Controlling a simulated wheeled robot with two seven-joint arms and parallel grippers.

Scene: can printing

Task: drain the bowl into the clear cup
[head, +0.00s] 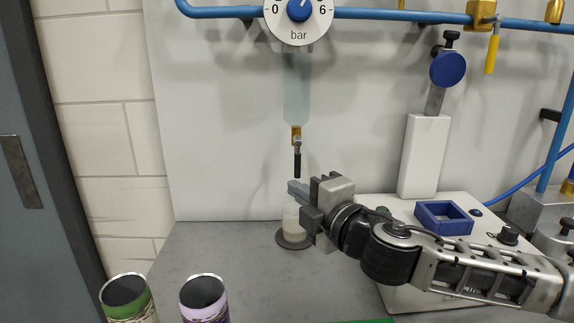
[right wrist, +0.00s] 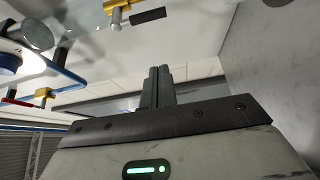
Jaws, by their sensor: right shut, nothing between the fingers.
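The bowl (head: 297,92) is a clear bluish cylinder below the pressure gauge on the wall panel. Under it sits a brass drain valve (head: 296,134) with a black lever (head: 297,163) that hangs downward. The clear cup (head: 291,217) stands upright below the valve on a dark round disc (head: 291,240). Pale, cloudy liquid shows in its lower part. My right gripper (head: 298,190) is shut and empty, its fingertips just below the lever and in front of the cup's top, which they partly hide. Its closed fingers (right wrist: 157,82) show in the right wrist view. My left gripper is out of view.
Two open cans, one green-banded (head: 127,293) and one purple (head: 203,296), stand at the front left. A white unit with a blue square frame (head: 444,218) stands at the right. A blue pipe (head: 390,15) runs above. The grey table (head: 215,250) is clear left of the cup.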

